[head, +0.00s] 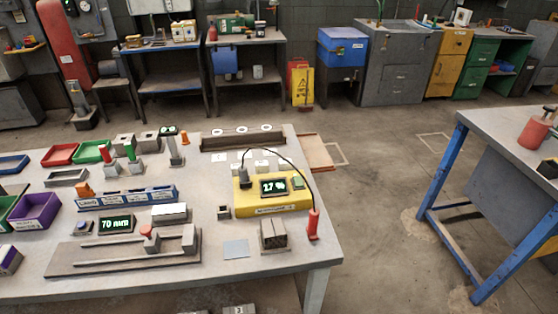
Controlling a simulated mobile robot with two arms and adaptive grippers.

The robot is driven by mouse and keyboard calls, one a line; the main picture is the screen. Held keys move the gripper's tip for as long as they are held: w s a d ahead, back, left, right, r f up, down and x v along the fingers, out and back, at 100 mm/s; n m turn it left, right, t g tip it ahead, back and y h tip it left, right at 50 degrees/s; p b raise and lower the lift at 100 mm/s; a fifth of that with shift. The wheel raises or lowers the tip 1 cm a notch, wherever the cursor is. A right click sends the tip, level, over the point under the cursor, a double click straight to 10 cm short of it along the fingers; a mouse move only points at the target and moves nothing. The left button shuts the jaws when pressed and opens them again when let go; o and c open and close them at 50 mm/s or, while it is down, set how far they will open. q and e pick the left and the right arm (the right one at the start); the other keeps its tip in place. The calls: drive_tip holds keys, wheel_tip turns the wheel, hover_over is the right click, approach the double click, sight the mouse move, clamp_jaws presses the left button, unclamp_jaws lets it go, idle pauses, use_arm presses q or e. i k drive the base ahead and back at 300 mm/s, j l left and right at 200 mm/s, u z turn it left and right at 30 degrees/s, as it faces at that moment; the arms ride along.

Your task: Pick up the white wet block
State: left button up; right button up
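Neither of my grippers is in view. No block on the workbench (205,262) is plainly white and wet, so I cannot tell which one is the task's block. A pale, white-topped block (169,212) lies behind the measuring fixture, right of the "70 mm" display (115,224). A grey-brown grooved block (274,235) stands near the front right of the bench, in front of the yellow meter (270,198) reading about 27 %. Several small white pieces (219,158) lie behind the meter.
The grey fixture (110,258) fills the bench's front left. A red probe (313,224) on a black cable stands at the right edge. A flat pale sheet (236,249) lies in front. Coloured trays (36,210) crowd the left. Open floor separates a blue-legged table (500,150) at right.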

sight(262, 166)
drive_tip(key=i+u, duration=0.35)
drive_tip(key=i+l+u, duration=0.1)
drive_tip(key=u, duration=0.2)
drive_tip(key=i, duration=0.05)
